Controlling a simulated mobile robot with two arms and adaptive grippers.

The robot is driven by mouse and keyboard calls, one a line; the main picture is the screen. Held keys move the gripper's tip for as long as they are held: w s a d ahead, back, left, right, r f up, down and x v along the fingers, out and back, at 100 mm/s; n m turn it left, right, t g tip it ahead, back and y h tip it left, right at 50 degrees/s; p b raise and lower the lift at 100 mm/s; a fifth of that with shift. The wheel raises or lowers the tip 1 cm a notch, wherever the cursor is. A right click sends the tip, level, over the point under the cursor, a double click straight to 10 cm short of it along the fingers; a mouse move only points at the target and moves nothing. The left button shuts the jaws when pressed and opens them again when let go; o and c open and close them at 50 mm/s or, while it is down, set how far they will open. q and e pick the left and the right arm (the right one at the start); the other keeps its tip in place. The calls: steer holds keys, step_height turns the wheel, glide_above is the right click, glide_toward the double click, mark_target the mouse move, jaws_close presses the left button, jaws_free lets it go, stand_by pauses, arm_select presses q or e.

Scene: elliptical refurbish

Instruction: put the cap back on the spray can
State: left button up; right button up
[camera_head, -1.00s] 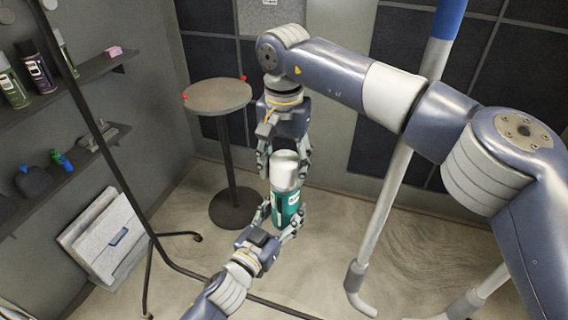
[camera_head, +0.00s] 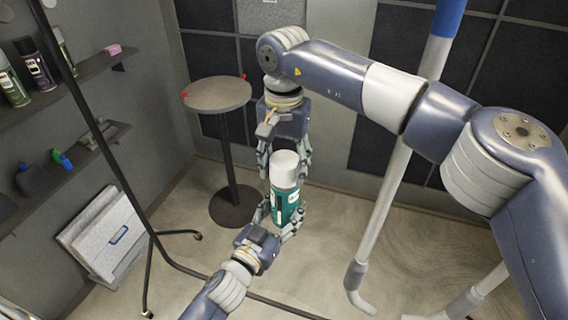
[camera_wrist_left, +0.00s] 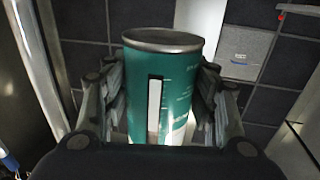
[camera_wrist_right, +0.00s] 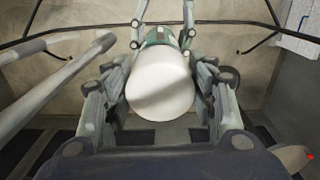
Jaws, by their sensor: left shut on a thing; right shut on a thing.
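The spray can (camera_head: 290,207) is green with a white strip on its label. My left gripper (camera_head: 279,216) is shut around its body from below. In the left wrist view the can (camera_wrist_left: 178,95) stands between the fingers, with a grey metal-rimmed end showing. The white cap (camera_head: 285,164) appears directly above the can in the head view, in line with it. My right gripper (camera_head: 284,170) is shut on the cap. In the right wrist view the cap (camera_wrist_right: 160,88) hides most of the can, so I cannot tell whether it is seated.
A small round table (camera_head: 217,95) stands behind to the left. Wall shelves (camera_head: 75,80) with cans and bottles are at the left. White panels (camera_head: 105,235) lean below them. A black stand and a pale pole (camera_head: 385,215) flank the arms.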

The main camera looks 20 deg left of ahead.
steer(key=shift+f, duration=0.4)
steer(key=o, duration=0.8)
steer(key=shift+o, duration=0.2)
steer(key=o, duration=0.5)
steer(key=shift+r, duration=0.1)
steer(key=shift+r, duration=3.4)
